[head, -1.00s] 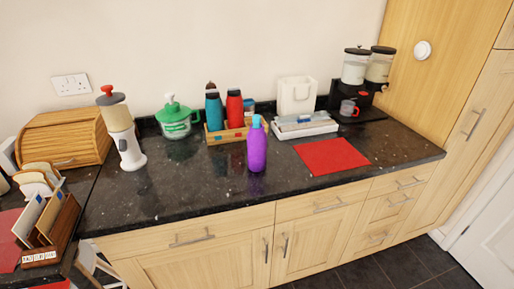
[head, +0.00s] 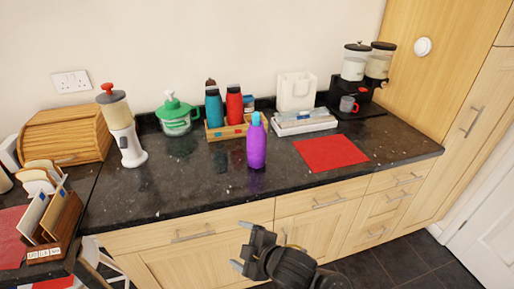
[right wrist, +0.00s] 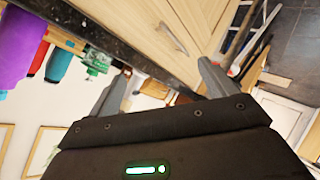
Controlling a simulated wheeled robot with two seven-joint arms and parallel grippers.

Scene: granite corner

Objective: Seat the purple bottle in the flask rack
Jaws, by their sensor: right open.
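The purple bottle (head: 257,148) with a light blue cap stands upright on the dark granite counter, in front of the flask rack. The flask rack (head: 216,135) is a wooden holder at the back, with a teal flask (head: 214,108) and a red flask (head: 234,106) upright in it. My right gripper (head: 241,246) is open and empty, low in front of the cabinets, below and nearer than the bottle. In the right wrist view, its fingers (right wrist: 165,82) are apart with nothing between them, and the bottle (right wrist: 20,45) shows at the left edge. My left gripper is out of view.
A red mat (head: 331,153) lies right of the bottle. A white tray (head: 305,127) and a black dispenser (head: 352,105) stand behind it. A green-lidded pot (head: 177,118) and a grinder (head: 122,130) stand left. The counter's front left is clear.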

